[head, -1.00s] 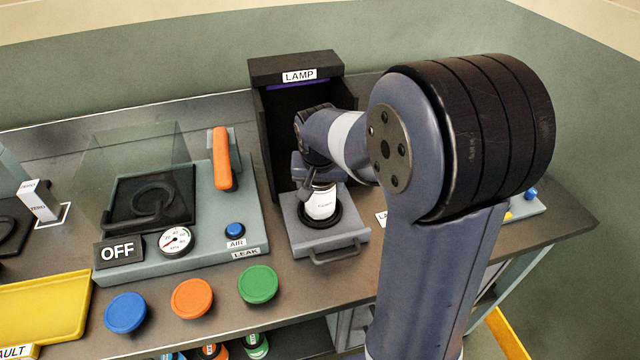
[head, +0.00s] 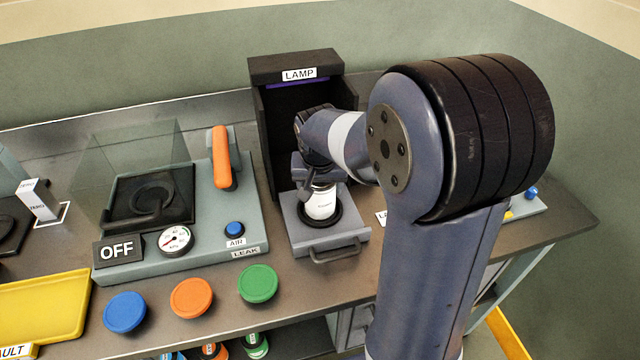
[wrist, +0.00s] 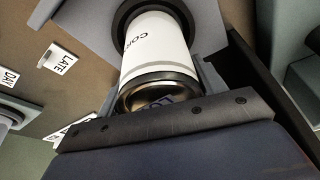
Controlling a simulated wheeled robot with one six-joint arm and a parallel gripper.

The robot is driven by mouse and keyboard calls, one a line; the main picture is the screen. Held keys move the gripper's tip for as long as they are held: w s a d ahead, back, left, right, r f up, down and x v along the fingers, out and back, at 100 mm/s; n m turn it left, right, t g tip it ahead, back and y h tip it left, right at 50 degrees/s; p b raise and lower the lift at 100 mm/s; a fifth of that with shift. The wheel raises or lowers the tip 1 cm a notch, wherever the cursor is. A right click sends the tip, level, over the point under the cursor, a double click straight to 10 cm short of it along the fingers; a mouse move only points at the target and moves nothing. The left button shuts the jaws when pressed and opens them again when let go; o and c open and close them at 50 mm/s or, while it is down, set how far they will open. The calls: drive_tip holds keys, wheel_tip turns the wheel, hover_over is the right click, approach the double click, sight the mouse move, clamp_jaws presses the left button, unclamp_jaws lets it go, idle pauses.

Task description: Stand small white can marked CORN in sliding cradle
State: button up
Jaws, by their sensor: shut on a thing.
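The small white can (head: 322,203) stands upright in the dark round seat of the grey sliding cradle (head: 300,237), which is pulled out in front of the black LAMP box (head: 264,118). My gripper (head: 312,185) is at the top of the can and shut on it. In the wrist view the can (wrist: 157,45) shows part of the word CORN, its dark-rimmed end is near my gripper, and its far end meets the black ring of the cradle (wrist: 208,28). The fingertips are mostly hidden.
Left of the cradle is the LEAK unit (head: 240,205) with an orange lever (head: 221,157) and clear cover. Blue (head: 125,312), orange (head: 191,298) and green (head: 258,284) round caps line the front edge. A yellow tray (head: 45,305) lies far left.

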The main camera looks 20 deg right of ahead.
drive_tip(key=o, duration=1.5)
drive_tip(key=shift+o, duration=0.2)
drive_tip(key=shift+r, duration=0.15)
drive_tip(key=shift+r+p, duration=3.35)
drive_tip(key=shift+r, duration=1)
